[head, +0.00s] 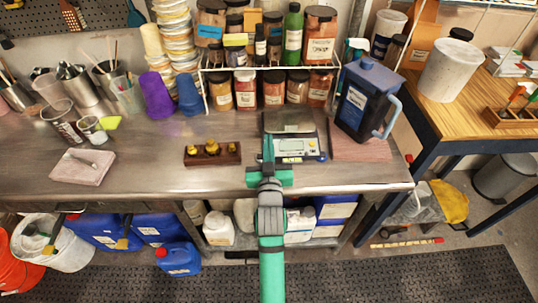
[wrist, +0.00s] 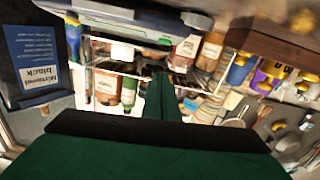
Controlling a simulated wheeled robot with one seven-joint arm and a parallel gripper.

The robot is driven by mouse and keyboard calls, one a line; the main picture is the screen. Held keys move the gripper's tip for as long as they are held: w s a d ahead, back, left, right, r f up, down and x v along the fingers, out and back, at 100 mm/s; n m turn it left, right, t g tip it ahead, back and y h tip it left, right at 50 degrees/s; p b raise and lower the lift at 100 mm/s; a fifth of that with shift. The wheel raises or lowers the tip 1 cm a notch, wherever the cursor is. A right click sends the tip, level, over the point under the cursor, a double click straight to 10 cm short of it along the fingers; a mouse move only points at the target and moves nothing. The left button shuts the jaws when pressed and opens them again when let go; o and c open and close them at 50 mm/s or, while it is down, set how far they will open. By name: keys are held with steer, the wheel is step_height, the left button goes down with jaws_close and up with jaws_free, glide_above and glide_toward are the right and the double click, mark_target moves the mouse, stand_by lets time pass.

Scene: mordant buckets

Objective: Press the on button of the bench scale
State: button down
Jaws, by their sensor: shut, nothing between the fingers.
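The bench scale (head: 298,147) stands on the steel bench near its front edge, with a dark flat pan at the back and a pale front panel with a small display. A small blue spot (head: 321,156) is at the right end of the panel; I cannot read which button is the on button. My gripper (head: 268,143) is shut and empty, over the left part of the scale and hiding some of it. I cannot tell whether it touches. In the tilted wrist view, the shut fingers (wrist: 161,97) point toward the shelf, and the scale (wrist: 120,24) shows at the top.
A brown block with brass weights (head: 212,154) sits left of the scale. A blue-grey jug (head: 362,100) stands close on its right, on a reddish board (head: 360,149). A wire rack of jars (head: 270,71) is behind.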

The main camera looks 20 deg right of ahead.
steer(key=shift+w+d+f, duration=0.15)
steer(key=shift+f, duration=0.85)
steer(key=shift+w+d+f, duration=0.1)
steer(key=shift+w+f, duration=0.05)
steer(key=shift+f, duration=0.8)
steer(key=shift+f, duration=0.1)
steer(key=shift+w+d+f, duration=0.1)
steer(key=shift+w+f, duration=0.05)
steer(key=shift+f, duration=0.9)
steer(key=r, duration=0.4)
steer(key=shift+a+r, duration=0.3)
steer(key=v, duration=1)
steer(key=shift+s+r, duration=0.4)
steer(key=shift+s, duration=0.05)
